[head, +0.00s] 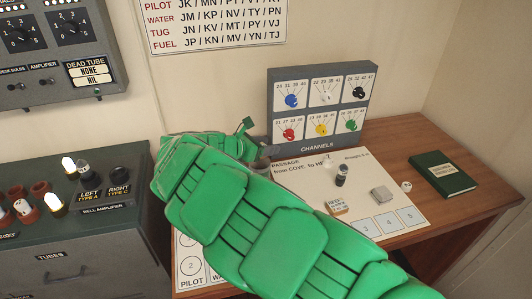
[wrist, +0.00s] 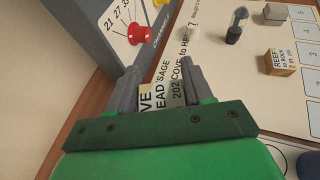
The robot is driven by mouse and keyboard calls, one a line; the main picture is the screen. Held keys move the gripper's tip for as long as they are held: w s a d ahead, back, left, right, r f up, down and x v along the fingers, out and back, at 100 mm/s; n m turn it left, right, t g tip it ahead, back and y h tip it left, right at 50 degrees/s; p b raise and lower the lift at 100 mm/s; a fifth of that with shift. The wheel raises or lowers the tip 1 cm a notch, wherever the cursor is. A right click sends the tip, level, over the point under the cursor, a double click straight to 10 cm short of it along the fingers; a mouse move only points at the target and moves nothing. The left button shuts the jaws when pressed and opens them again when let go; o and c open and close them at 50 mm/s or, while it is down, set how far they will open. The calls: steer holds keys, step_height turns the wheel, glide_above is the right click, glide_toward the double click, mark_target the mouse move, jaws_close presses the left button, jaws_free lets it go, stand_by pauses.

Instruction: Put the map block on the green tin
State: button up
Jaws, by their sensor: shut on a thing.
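In the wrist view, my gripper (wrist: 159,74) is shut on a small pale block (wrist: 148,100) with black lettering, partly readable as "VE", "EAD" and "202". I take it for the map block. It is above the left part of the passage chart, near the channels panel. In the head view, my green arm hides the block and most of the fingers. No thing is clearly a green tin; a flat dark-green item (head: 445,174) with a pale label, like a book, lies on the desk at the right.
A chart (head: 420,205) covers much of the desk. On it stand a wooden "REEF" block (head: 337,208), a dark cylinder (head: 342,176), a grey block (head: 381,194) and a small white piece (head: 406,186). The channels panel (head: 318,147) stands behind. Bare wood shows at the right.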

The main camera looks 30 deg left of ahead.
steer(key=shift+f, duration=1.35)
steer(key=shift+f, duration=0.15)
steer(key=o, duration=1)
steer(key=shift+s+a+r, duration=0.1)
steer(key=shift+s+r, duration=0.15)
steer(key=v, duration=1.1)
steer(key=shift+s+a+r, duration=0.1)
steer(key=shift+s, duration=0.05)
